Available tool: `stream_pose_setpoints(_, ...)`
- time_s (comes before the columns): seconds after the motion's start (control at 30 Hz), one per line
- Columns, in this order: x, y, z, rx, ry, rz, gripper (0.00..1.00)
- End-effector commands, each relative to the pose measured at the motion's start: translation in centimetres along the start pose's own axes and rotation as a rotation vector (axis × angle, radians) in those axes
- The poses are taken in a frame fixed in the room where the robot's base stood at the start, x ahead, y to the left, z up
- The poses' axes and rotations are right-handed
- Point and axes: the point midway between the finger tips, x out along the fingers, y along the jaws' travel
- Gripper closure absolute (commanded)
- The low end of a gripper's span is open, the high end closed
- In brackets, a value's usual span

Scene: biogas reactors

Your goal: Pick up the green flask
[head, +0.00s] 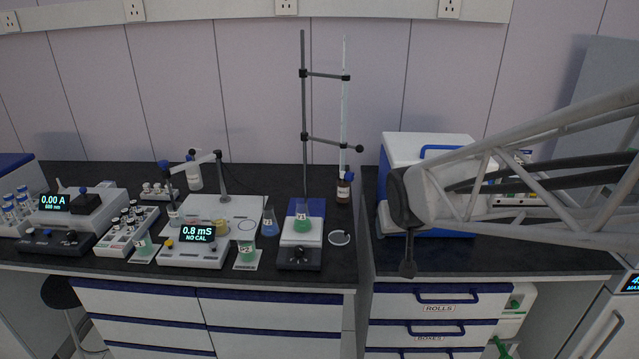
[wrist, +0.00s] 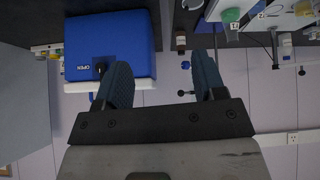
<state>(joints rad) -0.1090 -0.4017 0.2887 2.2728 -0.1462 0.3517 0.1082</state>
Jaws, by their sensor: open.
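The green flask (head: 303,222), a clear conical flask with green liquid and a label, stands upright on the blue-and-white stirrer (head: 300,256) near the middle of the bench in the head view. A vessel with green liquid (wrist: 231,15), probably this flask, shows at the top of the wrist view, right of the fingers. My gripper (head: 407,268) is to the right of the flask, in front of the blue-and-white box, and apart from the flask. In the wrist view my gripper (wrist: 161,62) has its two fingers spread with nothing between them.
A blue-liquid flask (head: 269,223) stands just left of the stirrer. A green-liquid beaker (head: 247,254) is left of its front. A burette stand (head: 304,110) rises behind. A glass dish (head: 340,238) lies right. The cool box (head: 425,152) stands behind my gripper.

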Motion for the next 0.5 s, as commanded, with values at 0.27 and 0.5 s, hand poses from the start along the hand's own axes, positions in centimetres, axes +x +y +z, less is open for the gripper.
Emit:
stream_pose_setpoints(0.27,7.8,-4.3,-6.7,-0.066,0.183,-0.063,0.36)
stream_pose_setpoints(0.5,14.4,-9.3,-10.9,-0.116,0.339,-0.147,0.36)
